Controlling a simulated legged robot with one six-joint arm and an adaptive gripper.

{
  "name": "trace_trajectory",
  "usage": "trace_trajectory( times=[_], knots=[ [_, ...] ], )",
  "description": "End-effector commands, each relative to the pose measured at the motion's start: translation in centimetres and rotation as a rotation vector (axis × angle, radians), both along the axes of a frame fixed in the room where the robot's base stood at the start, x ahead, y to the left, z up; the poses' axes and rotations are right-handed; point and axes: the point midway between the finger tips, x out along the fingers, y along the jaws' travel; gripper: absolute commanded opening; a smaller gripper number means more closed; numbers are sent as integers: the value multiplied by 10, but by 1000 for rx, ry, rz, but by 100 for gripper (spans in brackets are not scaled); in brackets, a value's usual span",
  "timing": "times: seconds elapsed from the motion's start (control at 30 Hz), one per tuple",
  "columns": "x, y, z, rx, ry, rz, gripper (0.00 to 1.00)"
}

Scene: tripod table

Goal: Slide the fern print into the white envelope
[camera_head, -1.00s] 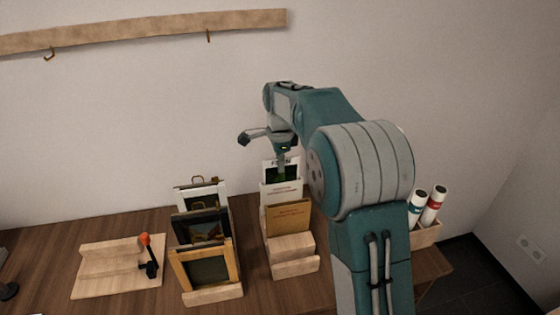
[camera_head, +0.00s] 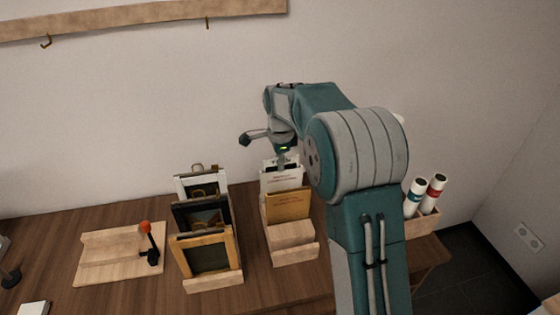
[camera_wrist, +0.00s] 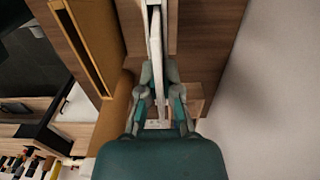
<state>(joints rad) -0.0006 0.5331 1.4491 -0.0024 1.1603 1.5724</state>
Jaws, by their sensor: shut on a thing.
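The white envelope (camera_head: 282,181) with red print stands upright in a slotted wooden holder (camera_head: 296,254), behind a tan envelope (camera_head: 289,205). My gripper (camera_head: 285,161) is above the envelope's top, with its fingers partly hidden. The fern print (camera_head: 268,163) shows only as a narrow strip above the envelope; the rest appears to be down inside it. In the wrist view, my gripper (camera_wrist: 159,88) is shut on the thin white edge of the print (camera_wrist: 157,62). How deep the print sits is hard to tell.
A wooden rack of small frames (camera_head: 212,283) stands just left of the holder. A box with two white tubes (camera_head: 425,221) is at the right. A hook rail (camera_head: 130,20) is on the wall.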

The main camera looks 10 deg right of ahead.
Motion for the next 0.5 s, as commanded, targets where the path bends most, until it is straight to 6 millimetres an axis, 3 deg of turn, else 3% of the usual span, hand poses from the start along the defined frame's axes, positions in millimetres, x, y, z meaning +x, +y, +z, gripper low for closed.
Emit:
trace_trajectory(
  times=[0.33, 0.4, 0.43, 0.5],
  knots=[
    [0, 0, -3, 0, 4, 0, 0],
    [0, 0, -3, 0, 4, 0, 37],
    [0, 0, -3, 0, 5, 0, 49],
    [0, 0, -3, 0, 5, 0, 49]
  ],
)
